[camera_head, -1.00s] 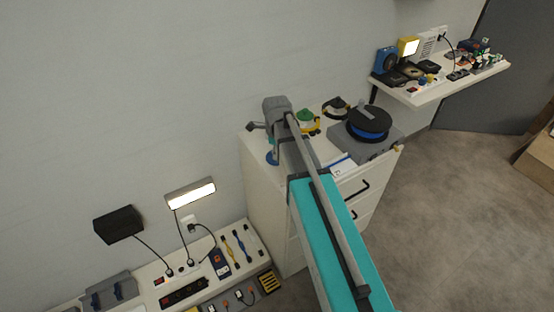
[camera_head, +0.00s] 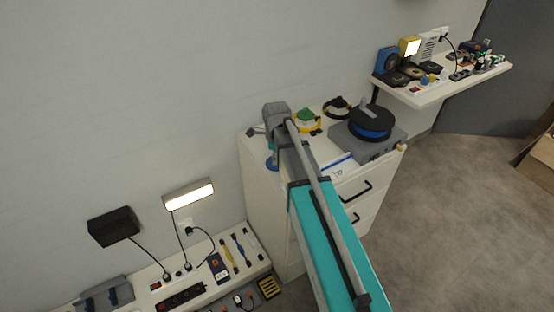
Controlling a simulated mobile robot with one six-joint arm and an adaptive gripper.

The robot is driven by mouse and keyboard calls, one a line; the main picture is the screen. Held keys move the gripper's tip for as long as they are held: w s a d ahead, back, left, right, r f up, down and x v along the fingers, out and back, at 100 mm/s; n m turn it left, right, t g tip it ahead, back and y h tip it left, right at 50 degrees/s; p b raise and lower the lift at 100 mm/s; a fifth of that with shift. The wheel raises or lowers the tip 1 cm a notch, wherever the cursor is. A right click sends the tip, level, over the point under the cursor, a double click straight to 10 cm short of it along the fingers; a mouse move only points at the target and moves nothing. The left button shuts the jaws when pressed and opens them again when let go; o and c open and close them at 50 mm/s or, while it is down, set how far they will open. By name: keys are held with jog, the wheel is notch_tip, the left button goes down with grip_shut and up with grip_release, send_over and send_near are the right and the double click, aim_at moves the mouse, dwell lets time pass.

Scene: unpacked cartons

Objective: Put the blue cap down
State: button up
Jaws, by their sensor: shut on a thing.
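The blue cap (camera_head: 272,164) shows as a small blue round shape at the left edge of the white drawer cabinet's top, partly hidden behind my arm. My gripper (camera_head: 271,153) points down over it and is shut on it, at the end of my teal and grey arm. The fingertips are small and mostly hidden by the arm. I cannot tell whether the cap touches the cabinet top (camera_head: 325,152).
On the cabinet are a green and yellow item (camera_head: 308,121), a black headband-like item (camera_head: 337,107) and a blue-black reel (camera_head: 371,121) on a grey box (camera_head: 372,147). A crowded wall shelf (camera_head: 424,98) is at right. A low bench (camera_head: 243,262) holds tools at left.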

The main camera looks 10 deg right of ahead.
jog(key=shift+f, duration=0.15)
jog(key=o, duration=0.9)
jog(key=shift+r, duration=0.2)
notch_tip(320, 180, up, 12)
jog(key=p, duration=1.2)
dwell(0.6)
jog(key=shift+s+d+n, duration=0.1)
jog(key=shift+s+n, duration=2.6)
jog(key=shift+n, duration=1.2)
jog(key=shift+s+d+n, duration=0.1)
jog(key=shift+s+n, duration=2.55)
jog(key=shift+n, duration=1.25)
jog(key=shift+s+n, duration=2.7)
jog(key=shift+n, duration=1.2)
